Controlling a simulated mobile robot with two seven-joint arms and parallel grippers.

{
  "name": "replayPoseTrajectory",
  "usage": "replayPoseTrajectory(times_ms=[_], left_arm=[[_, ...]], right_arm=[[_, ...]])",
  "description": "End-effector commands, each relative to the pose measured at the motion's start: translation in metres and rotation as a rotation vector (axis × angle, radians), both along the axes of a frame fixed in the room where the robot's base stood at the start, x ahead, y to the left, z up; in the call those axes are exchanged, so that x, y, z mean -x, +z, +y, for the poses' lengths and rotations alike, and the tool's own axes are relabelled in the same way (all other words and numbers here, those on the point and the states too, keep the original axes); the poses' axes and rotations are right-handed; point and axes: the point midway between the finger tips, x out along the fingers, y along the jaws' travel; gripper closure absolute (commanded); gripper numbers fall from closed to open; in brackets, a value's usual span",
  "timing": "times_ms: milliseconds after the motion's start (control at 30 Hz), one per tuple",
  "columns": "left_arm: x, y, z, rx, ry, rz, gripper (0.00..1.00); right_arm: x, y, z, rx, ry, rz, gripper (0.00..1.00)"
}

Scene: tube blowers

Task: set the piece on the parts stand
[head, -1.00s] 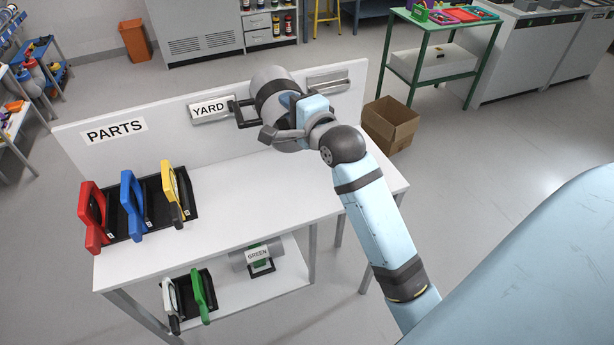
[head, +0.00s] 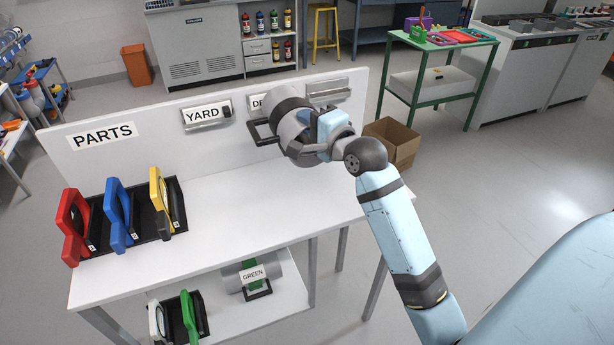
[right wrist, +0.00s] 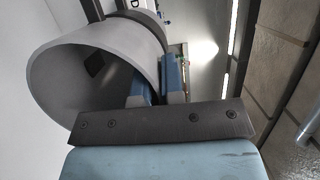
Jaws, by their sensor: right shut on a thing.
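The piece is a grey tube (head: 291,118) with a dark band and a black loop handle. It is held above the parts stand (head: 235,205), a white table with a PARTS back panel. My right gripper (head: 318,140) is shut on the tube, close in front of the panel and beside a partly hidden label that begins "DE". In the right wrist view, the fingers (right wrist: 160,80) close on the wall of the tube (right wrist: 65,85), whose open end faces the camera. I cannot tell whether the piece touches the panel. My left gripper is not in view.
Red (head: 72,228), blue (head: 117,215) and yellow (head: 160,200) framed pieces stand in a black rack at the left. A YARD holder (head: 207,115) and another holder (head: 328,90) are on the panel. A GREEN-labelled tube (head: 265,275) lies below. The tabletop's right half is clear.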

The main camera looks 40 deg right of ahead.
Motion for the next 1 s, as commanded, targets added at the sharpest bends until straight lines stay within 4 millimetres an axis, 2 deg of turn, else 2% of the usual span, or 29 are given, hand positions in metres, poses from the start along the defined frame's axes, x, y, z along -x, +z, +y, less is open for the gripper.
replayPoseTrajectory(times_ms=[33, 100, 300, 567, 800, 1000], left_arm=[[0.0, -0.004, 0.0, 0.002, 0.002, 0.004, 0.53], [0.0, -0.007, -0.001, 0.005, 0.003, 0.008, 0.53], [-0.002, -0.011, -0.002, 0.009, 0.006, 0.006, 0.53], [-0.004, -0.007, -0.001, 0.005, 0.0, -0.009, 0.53], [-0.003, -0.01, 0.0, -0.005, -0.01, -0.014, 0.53], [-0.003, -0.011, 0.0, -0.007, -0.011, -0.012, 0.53]], right_arm=[[0.001, -0.017, 0.0, 0.002, 0.001, 0.004, 1.0], [0.001, -0.036, 0.0, 0.002, 0.001, 0.003, 1.0], [0.0, -0.081, 0.0, 0.002, 0.001, 0.001, 1.0], [0.0, -0.106, 0.0, 0.001, 0.0, -0.002, 1.0], [0.0, -0.139, 0.0, 0.001, 0.0, -0.002, 1.0], [0.0, -0.141, 0.0, 0.0, 0.0, -0.003, 1.0]])
